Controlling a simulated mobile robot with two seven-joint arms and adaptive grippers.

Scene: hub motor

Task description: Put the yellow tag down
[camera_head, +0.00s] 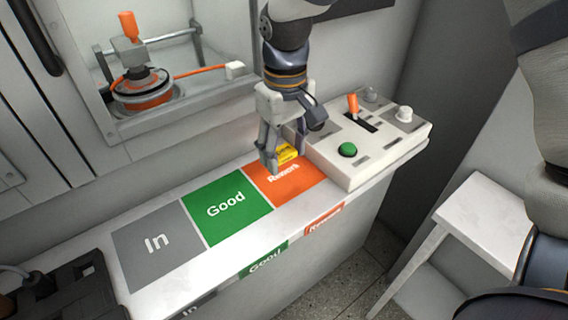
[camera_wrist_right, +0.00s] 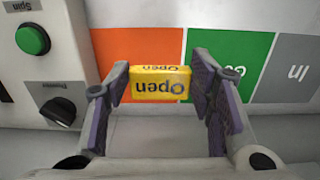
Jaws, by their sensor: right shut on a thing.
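The yellow tag (camera_head: 287,153), printed "Open", is between the fingers of my right gripper (camera_head: 283,160) in the head view. In the right wrist view the tag (camera_wrist_right: 160,84) sits between the two purple-padded fingers, with the gripper shut on it. The tag is over the orange Rework field (camera_head: 290,190), near its back edge beside the control box. I cannot tell whether it touches the surface. My left gripper is not in view.
The control box (camera_head: 375,145) with a green button and orange lever stands just right of the tag. The green Good field (camera_head: 226,207) and grey In field (camera_head: 157,241) are bare. A hub motor (camera_head: 143,90) sits in the recess behind.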

